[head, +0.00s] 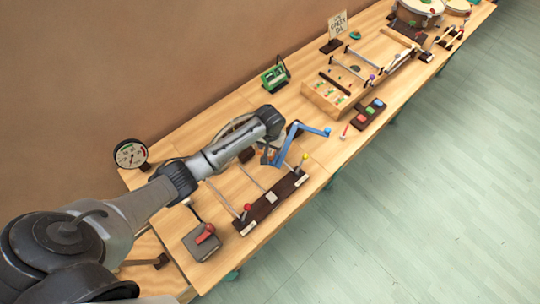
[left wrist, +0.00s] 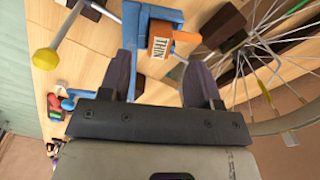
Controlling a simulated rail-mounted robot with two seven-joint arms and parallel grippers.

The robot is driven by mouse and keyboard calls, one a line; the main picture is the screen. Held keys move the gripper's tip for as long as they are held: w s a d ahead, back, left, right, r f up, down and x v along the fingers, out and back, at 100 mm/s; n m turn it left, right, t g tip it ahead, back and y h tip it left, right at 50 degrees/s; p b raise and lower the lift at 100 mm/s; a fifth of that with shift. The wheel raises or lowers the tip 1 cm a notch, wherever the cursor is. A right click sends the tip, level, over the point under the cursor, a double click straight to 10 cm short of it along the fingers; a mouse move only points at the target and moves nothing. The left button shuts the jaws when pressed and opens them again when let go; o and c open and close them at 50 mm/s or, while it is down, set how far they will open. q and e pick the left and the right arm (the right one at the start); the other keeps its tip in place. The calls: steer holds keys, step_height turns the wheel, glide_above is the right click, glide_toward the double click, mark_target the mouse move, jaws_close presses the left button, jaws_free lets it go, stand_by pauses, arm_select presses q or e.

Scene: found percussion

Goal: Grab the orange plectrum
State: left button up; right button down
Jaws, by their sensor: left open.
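In the left wrist view an orange piece (left wrist: 186,37), which looks like the plectrum, shows with a white label reading "THIN" in front of it. It is at a blue bracket (left wrist: 131,22). My left gripper (left wrist: 160,56) is open, with its two dark fingers apart and the orange piece ahead of the gap between them. Nothing is held. In the head view my left gripper (head: 268,155) is over the bench beside the blue crank-shaped bracket (head: 312,130); the plectrum cannot be made out there. My right gripper is not in view.
A spoked wheel (left wrist: 262,68) stands close to the right finger in the wrist view. A rod with a yellow ball (left wrist: 44,59) is at left. Dark bars with rods (head: 265,205) and a grey box with a red lever (head: 202,243) lie nearer on the bench (head: 222,192).

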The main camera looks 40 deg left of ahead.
mark_target(270, 153)
arm_select(q)
steer(key=shift+f, duration=2.1)
steer(key=shift+c, duration=0.2)
steer(key=c, duration=1)
steer(key=shift+o, duration=0.2)
steer(key=shift+r, duration=0.2)
